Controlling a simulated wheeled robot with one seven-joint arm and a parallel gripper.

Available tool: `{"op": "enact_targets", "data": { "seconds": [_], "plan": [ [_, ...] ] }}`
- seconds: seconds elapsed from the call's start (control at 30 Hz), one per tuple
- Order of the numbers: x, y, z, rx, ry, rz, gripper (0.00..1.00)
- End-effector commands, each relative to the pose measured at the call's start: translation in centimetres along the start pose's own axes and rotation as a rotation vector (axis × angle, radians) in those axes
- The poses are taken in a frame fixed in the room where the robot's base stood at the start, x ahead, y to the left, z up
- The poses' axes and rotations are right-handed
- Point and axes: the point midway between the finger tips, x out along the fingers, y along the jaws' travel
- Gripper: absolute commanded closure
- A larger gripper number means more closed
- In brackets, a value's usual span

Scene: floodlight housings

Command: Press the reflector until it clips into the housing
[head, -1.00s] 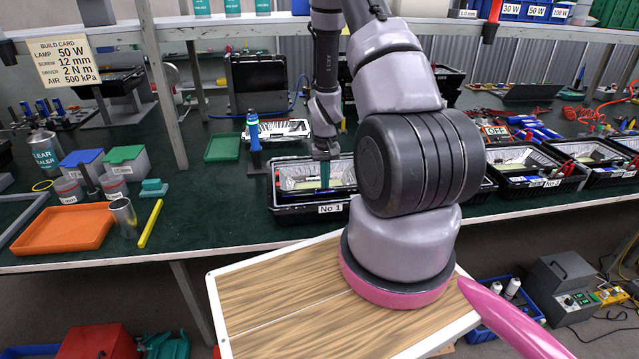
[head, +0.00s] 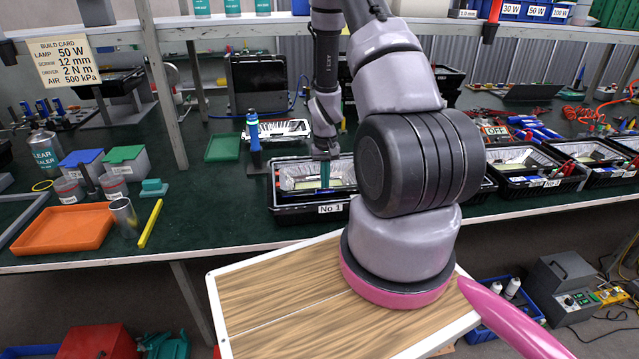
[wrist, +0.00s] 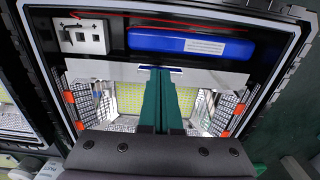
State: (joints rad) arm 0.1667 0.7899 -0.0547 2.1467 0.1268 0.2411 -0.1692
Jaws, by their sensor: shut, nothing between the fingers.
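The black housing marked No 1 (head: 284,213) stands on the green bench; its frame also surrounds the wrist view (wrist: 24,62). The silvery reflector (head: 297,170) lies inside it, and in the wrist view the reflector (wrist: 98,76) shows around a yellow LED panel (wrist: 128,98). Orange clips (wrist: 70,98) show at its left and right sides. Whether the reflector is seated cannot be told. My gripper (head: 325,186) points down into the housing, its green fingers (wrist: 161,70) together and empty, tips over the reflector's edge. Whether they touch it is unclear.
In the wrist view a blue block (wrist: 190,43) and a white terminal part (wrist: 82,37) sit in the housing beyond the reflector. More housings (head: 530,186) stand to the right. A blue bottle-like tool (head: 254,140) and an orange tray (head: 62,230) are to the left.

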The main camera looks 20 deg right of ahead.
Motion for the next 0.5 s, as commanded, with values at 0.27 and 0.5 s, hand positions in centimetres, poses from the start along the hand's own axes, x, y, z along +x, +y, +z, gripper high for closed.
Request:
{"op": "enact_targets", "data": {
  "seconds": [0.27,0.5],
  "plan": [
    [0.1,0.0,0.1,0.0,-0.004,0.0,1.0],
    [-1.4,0.0,0.1,0.0,-0.001,0.0,1.0]
  ]
}}
